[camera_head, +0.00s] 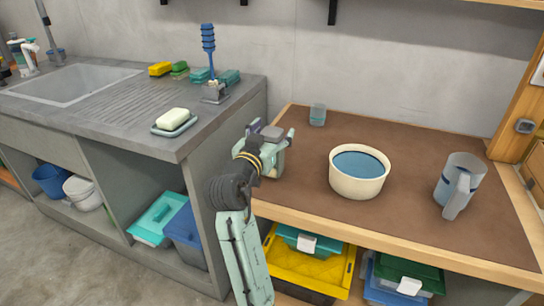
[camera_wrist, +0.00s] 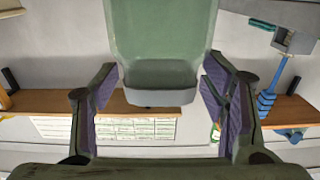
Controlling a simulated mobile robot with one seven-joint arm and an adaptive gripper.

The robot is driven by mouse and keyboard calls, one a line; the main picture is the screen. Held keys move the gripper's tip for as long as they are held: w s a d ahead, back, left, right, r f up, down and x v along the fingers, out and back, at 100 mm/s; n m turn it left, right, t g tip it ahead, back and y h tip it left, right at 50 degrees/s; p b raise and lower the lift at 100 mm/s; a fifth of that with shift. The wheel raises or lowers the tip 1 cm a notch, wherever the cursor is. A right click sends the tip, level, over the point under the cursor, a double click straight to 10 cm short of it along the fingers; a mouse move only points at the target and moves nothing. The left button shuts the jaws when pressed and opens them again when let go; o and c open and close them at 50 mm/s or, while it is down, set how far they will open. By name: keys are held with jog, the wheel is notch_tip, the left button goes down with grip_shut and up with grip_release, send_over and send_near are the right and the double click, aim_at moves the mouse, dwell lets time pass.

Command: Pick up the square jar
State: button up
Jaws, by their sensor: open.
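The square jar is most likely the small translucent grey-green container (camera_head: 318,114) standing upright at the back left of the brown worktop. I cannot make it out for sure in the wrist view. My gripper (camera_head: 268,136) is above the left part of the worktop, to the left of the jar in the picture and apart from it. The wrist view shows its two purple-padded fingers (camera_wrist: 160,95) spread wide, with no object clearly held between them.
A cream bowl with blue inside (camera_head: 357,184) and a grey pitcher (camera_head: 458,186) stand on the worktop (camera_head: 410,145). At left, the sink counter (camera_head: 110,126) holds a soap dish (camera_head: 174,130), sponges and a blue brush (camera_head: 208,40). Bare worktop lies between jar and bowl.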

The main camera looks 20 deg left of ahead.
jog(key=shift+c, duration=0.4)
grip_shut()
dwell(0.4)
jog(key=shift+r, duration=0.1)
